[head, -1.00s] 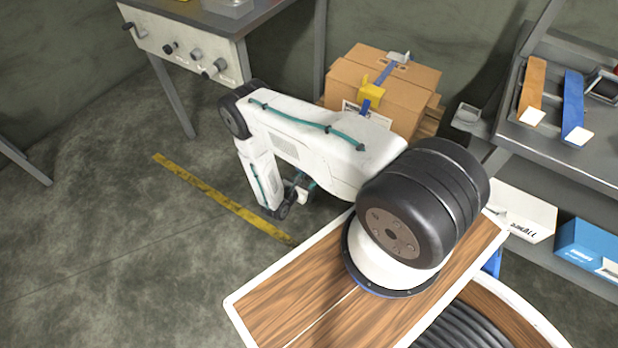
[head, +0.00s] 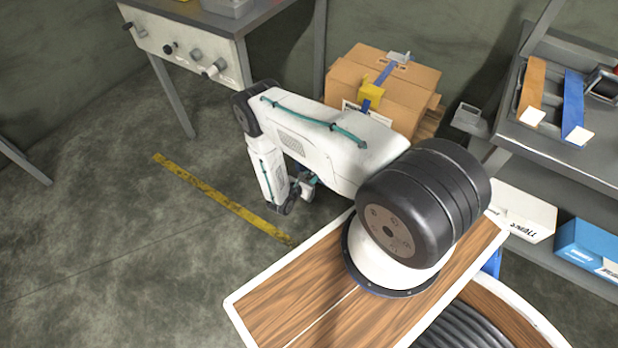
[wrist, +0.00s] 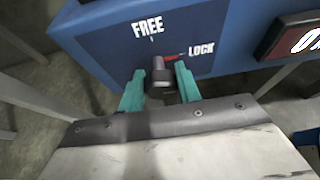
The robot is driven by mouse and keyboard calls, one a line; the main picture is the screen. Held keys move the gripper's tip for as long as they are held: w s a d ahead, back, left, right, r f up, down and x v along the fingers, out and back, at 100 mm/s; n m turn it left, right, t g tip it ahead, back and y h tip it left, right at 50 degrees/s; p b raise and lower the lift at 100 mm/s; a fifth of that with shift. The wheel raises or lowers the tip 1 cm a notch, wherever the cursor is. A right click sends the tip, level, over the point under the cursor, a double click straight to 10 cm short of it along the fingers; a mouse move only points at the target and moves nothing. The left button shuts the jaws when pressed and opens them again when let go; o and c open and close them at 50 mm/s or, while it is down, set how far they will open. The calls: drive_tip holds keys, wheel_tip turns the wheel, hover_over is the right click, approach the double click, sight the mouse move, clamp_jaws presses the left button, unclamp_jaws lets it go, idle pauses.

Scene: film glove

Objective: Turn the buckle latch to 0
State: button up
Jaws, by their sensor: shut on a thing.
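In the wrist view a blue panel (wrist: 105,50) carries the white words FREE and LOCK. A dark latch knob (wrist: 160,75) stands out from it below the words. A red pointer mark (wrist: 175,57) beside the knob lies toward LOCK. My gripper (wrist: 161,84) has its two teal fingers on either side of the knob and is shut on it. In the head view my arm hangs down beside the stacked boxes, and the gripper's hold is hidden there. A yellow buckle (head: 371,90) sits on a blue strap around the cardboard boxes (head: 395,85).
In the head view a grey bench with knobs (head: 190,45) stands back left and a grey shelf (head: 560,130) at right.

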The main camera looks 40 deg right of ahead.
drive_tip(key=n+g+h, duration=0.1)
drive_tip(key=n+g, duration=0.1)
drive_tip(key=n, duration=0.1)
drive_tip(key=shift+w, duration=0.1)
drive_tip(key=n+g+h, duration=0.1)
drive_tip(key=n, duration=0.2)
drive_tip(key=shift+a+g, duration=0.1)
drive_tip(key=shift+g, duration=0.3)
drive_tip(key=n+g+h, duration=0.1)
drive_tip(key=n, duration=0.2)
drive_tip(key=shift+f+n+h, duration=0.15)
drive_tip(key=shift+n+h, duration=0.15)
drive_tip(key=shift+h, duration=0.1)
drive_tip(key=shift+w+n+h, duration=0.1)
drive_tip(key=shift+n+h, duration=0.7)
drive_tip(key=shift+n, duration=0.9)
drive_tip(key=o, duration=1)
drive_tip(key=shift+c, duration=0.2)
